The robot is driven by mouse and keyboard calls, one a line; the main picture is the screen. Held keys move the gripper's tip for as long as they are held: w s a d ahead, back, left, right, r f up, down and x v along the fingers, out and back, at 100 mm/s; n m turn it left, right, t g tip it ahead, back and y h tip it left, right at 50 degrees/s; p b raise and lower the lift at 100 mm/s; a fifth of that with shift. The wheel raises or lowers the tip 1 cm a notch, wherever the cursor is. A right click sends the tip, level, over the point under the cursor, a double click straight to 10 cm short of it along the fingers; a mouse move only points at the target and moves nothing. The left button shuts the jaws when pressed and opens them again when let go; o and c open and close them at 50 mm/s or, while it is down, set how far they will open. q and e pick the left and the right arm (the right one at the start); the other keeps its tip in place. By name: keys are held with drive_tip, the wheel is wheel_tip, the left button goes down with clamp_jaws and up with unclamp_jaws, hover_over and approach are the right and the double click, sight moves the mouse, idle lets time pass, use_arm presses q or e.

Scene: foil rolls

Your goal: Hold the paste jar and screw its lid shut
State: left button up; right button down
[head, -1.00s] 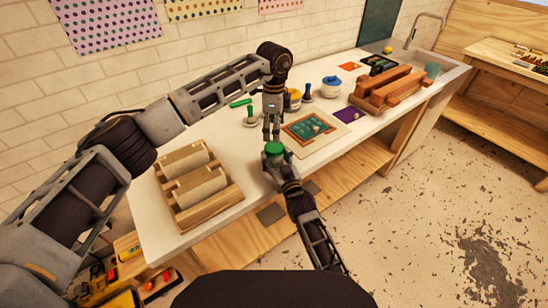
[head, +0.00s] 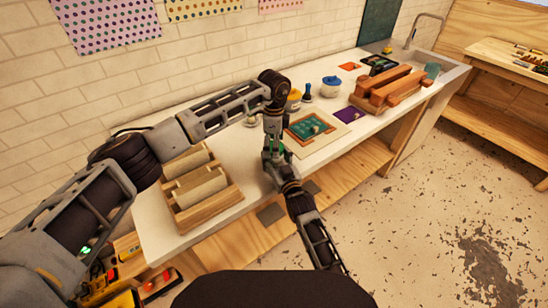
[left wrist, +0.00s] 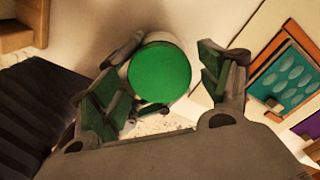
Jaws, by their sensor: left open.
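The paste jar (left wrist: 171,37) is mostly hidden in the head view; its pale rim shows around the round green lid (left wrist: 161,70) in the left wrist view. The lid sits over the jar's mouth; I cannot tell how tightly. My left gripper (head: 274,154) points straight down at the jar, its open fingers (left wrist: 165,88) spread on either side of the lid with gaps. My right gripper (head: 274,176) comes from below and holds the jar upright near the table's front edge; its grip is partly hidden.
A wooden rack with foil rolls (head: 197,187) stands to the left on the white table (head: 160,228). A framed green board (head: 305,128), a purple card (head: 349,115), a blue-lidded pot (head: 331,87) and stacked reddish-brown blocks (head: 390,88) are to the right.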

use_arm(q)
drive_tip(key=shift+c, duration=0.3)
drive_tip(key=c, duration=1)
drive_tip(key=shift+m, duration=0.3)
